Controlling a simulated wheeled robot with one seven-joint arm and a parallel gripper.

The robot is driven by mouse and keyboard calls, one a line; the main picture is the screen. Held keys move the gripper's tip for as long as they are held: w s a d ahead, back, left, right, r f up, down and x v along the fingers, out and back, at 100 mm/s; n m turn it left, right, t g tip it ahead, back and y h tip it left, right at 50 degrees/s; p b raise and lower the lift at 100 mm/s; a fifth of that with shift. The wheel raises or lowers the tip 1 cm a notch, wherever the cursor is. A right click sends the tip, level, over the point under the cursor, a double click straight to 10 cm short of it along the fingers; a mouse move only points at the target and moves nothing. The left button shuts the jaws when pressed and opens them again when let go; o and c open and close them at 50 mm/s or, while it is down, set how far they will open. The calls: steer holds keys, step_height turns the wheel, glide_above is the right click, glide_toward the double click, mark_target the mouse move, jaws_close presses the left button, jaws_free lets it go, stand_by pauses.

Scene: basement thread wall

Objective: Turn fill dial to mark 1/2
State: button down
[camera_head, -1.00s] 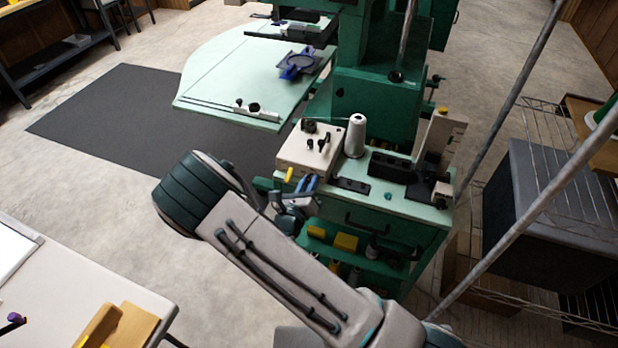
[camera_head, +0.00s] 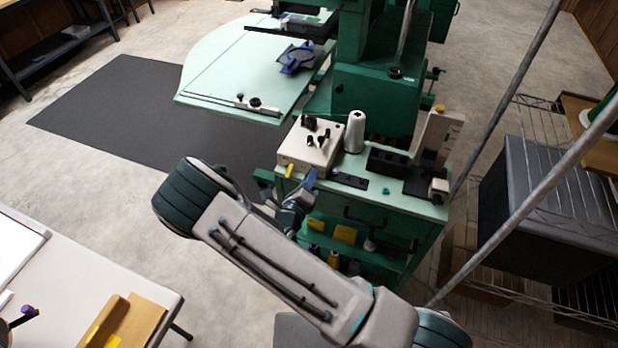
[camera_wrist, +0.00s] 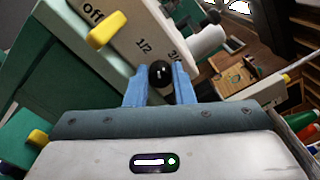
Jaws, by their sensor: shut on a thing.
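A pale control box (camera_head: 309,150) stands on the green cabinet's top. In the wrist view its face (camera_wrist: 122,48) bears the marks "off", "1/2" and a partly hidden "3/…". A yellow lever (camera_wrist: 106,30) sits beside "off"; it also shows in the head view (camera_head: 289,170). A round black knob (camera_wrist: 160,73) sits below "1/2" and "3/…". My gripper (camera_wrist: 160,84) has its blue fingers on either side of the knob, shut on it. In the head view my gripper (camera_head: 309,179) is at the box's front edge. The dial's pointer cannot be made out.
A white thread cone (camera_head: 355,132) stands right of the box, with a black block (camera_head: 388,162) beyond it. A green machine with a pale table (camera_head: 225,85) is behind. A wire rack (camera_head: 545,125) is at right, a worktable (camera_head: 70,270) at lower left.

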steer(key=c, duration=1.2)
jaws_free()
steer(key=shift+s, duration=0.1)
steer(key=shift+c, duration=0.2)
steer(key=shift+f, duration=0.1)
